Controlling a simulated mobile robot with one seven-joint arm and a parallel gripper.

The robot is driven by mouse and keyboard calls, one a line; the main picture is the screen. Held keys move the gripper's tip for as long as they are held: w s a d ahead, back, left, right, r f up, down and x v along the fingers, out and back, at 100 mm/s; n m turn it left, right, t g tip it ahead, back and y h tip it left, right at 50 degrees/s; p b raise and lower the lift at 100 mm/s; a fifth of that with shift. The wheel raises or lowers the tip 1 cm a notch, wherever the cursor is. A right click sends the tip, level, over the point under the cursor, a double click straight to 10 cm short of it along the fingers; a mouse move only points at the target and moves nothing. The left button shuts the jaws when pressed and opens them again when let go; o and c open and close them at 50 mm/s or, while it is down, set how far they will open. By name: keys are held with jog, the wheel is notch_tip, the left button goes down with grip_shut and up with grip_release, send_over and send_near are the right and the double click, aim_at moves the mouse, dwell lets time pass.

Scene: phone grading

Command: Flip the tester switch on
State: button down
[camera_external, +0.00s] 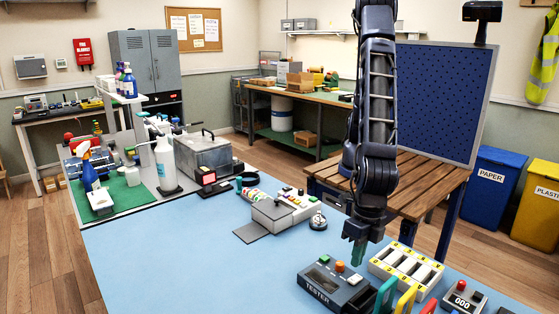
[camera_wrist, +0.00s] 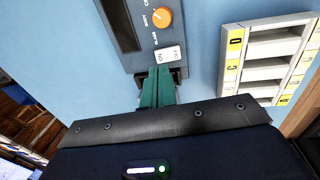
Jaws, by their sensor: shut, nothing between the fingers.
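The tester (camera_external: 330,285) is a dark grey box with a green and an orange part on top, near the front of the blue table. In the wrist view the tester (camera_wrist: 125,35) shows an orange knob (camera_wrist: 162,18) and a white on/off label (camera_wrist: 167,53). My gripper (camera_external: 357,255) points down above the tester's back right part. In the wrist view my gripper (camera_wrist: 158,75) has its green fingers together and empty, with the tips just by the label. The switch itself is hidden or too small to make out. I cannot tell whether the fingers touch the tester.
A yellow and white slotted rack (camera_external: 405,270) stands right of the tester. A counter reading 000 (camera_external: 462,300) sits further right. Colored upright pieces (camera_external: 405,298) stand between them at the front. The blue table (camera_external: 180,265) is clear to the left.

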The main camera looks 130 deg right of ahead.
aim_at(352, 280)
jog(key=shift+w+f, duration=0.15)
jog(key=shift+f, duration=0.9)
jog(key=shift+w+f, duration=0.15)
jog(key=shift+f, duration=0.9)
jog(key=shift+w+f, duration=0.1)
